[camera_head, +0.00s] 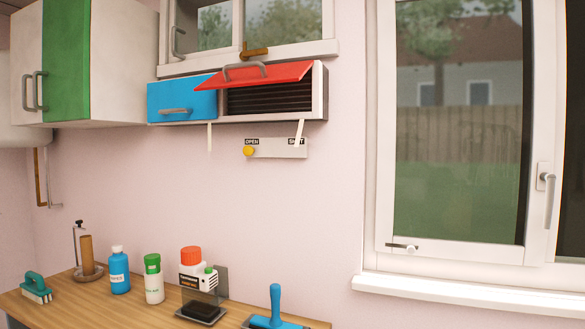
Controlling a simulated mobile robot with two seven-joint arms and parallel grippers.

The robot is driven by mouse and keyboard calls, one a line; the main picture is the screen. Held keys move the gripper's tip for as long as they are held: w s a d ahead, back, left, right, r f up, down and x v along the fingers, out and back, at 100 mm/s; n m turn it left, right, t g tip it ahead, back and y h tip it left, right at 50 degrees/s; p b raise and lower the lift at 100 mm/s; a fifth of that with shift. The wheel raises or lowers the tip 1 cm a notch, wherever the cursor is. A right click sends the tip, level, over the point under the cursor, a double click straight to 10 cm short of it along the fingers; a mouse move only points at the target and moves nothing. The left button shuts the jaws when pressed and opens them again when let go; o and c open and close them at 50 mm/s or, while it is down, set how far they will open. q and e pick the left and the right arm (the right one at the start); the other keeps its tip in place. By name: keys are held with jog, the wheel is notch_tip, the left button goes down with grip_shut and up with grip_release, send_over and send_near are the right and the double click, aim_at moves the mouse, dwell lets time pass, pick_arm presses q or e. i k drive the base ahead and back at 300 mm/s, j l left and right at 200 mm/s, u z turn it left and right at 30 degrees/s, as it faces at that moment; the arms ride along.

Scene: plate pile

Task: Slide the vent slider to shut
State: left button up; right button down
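The vent slider is a round yellow knob (249,151) on a pale horizontal plate (275,150) fixed to the wall. The knob sits at the plate's left end, just under the label OPEN (252,141). The label SHUT (296,141) is at the right end, partly covered by a thin white strip (299,132) hanging from above. Neither of my grippers is in view.
Above the plate, a red flap (255,76) stands tilted open over a dark slatted compartment (268,97), beside a blue door (180,99). Below, a wooden counter (85,303) holds bottles and brushes. A window (458,150) is at right. The wall around the plate is mostly clear.

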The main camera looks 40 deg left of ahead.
aim_at(247, 151)
jog(key=u, duration=1.2)
